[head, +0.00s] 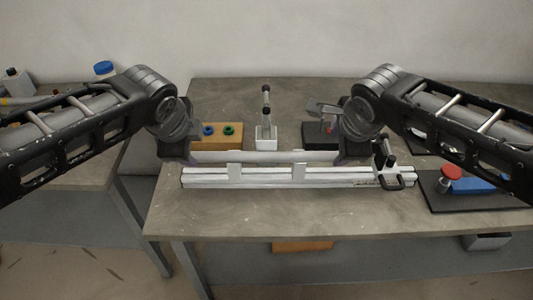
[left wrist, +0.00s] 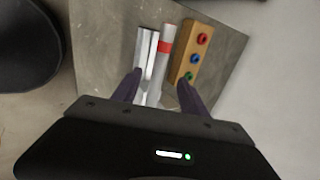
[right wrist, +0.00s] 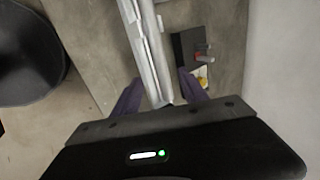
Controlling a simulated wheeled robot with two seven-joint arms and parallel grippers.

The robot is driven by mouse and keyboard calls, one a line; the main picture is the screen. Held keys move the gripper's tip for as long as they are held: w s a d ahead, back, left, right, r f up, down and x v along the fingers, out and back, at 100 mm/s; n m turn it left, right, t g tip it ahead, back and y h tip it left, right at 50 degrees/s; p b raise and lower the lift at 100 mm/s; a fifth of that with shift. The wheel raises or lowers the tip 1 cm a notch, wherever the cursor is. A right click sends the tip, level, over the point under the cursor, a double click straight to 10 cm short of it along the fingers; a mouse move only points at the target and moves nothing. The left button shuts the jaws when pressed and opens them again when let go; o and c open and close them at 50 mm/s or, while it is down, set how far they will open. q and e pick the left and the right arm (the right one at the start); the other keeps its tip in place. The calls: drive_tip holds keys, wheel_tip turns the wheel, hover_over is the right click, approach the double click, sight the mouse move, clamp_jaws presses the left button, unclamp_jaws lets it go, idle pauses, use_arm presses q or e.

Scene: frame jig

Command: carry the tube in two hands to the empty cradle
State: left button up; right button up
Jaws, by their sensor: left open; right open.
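Which cradle is empty I cannot tell. My left gripper (head: 176,152) is open at the tube's left end; in the left wrist view the tube (left wrist: 163,62), with a red band, runs between the fingers (left wrist: 158,92). My right gripper (head: 349,152) is open at the right end; in the right wrist view the tube (right wrist: 153,72) lies between the fingers (right wrist: 160,92). The arms hide both tube ends in the head view.
A wooden block (head: 222,143) with coloured rings and a white stand (head: 266,132) are behind the tube. A black toggle clamp (head: 386,156) stands at the rail's right end. A dark mat (head: 440,203) with a red knob (head: 450,172) is at right. The front table strip is clear.

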sight(199, 155)
use_arm(q)
drive_tip(key=shift+x, duration=4.05)
use_arm(e)
drive_tip(key=shift+x, duration=4)
use_arm(q)
drive_tip(key=shift+c, duration=0.5)
use_arm(e)
drive_tip(key=shift+c, duration=0.5)
use_arm(q)
clamp_jaws()
use_arm(e)
clamp_jaws()
use_arm(q)
drive_tip(key=shift+r, duration=0.1)
use_arm(e)
drive_tip(key=shift+r, duration=0.1)
